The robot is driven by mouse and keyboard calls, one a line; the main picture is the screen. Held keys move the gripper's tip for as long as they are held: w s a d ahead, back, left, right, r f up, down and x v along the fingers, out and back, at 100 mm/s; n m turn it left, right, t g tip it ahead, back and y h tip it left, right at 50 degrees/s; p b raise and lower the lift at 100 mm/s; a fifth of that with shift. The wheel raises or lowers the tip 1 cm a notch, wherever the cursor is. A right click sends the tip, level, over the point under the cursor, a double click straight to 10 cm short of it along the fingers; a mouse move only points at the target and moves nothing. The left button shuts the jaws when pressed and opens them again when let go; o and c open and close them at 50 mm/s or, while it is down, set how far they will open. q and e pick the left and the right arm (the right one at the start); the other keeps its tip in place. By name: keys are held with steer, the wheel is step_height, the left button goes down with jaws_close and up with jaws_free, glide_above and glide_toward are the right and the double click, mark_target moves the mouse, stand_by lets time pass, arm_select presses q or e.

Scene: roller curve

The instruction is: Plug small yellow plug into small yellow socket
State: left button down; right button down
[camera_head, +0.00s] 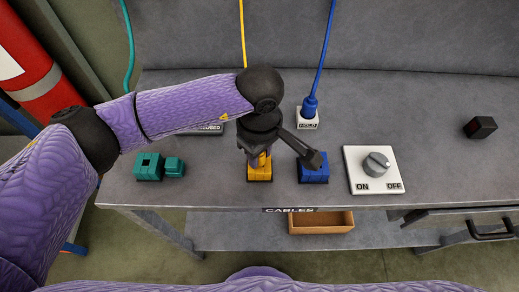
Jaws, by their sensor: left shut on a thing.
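The yellow plug (262,161) is held in my left gripper (259,158), which points down and is shut on it. The yellow socket (259,174) sits near the front edge of the table, directly under the plug. The plug overlaps the socket's top in the view, and I cannot tell whether it is seated. The yellow cable (242,35) shows at the back, and the rest of it is hidden behind my arm and gripper. My right gripper is not in view.
A blue socket (313,172) stands just right, close to my gripper. A blue plug (310,106) is in the holder (307,122) behind it. A knob panel (374,169) is at right. The right tabletop is mostly clear.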

arm_select(q)
steer(key=shift+f, duration=0.25)
steer(key=shift+c, duration=1.7)
jaws_free()
steer(key=shift+r, duration=0.1)
step_height(320, 180, up, 10)
steer(key=shift+f+p, duration=0.1)
steer(key=shift+p, duration=0.45)
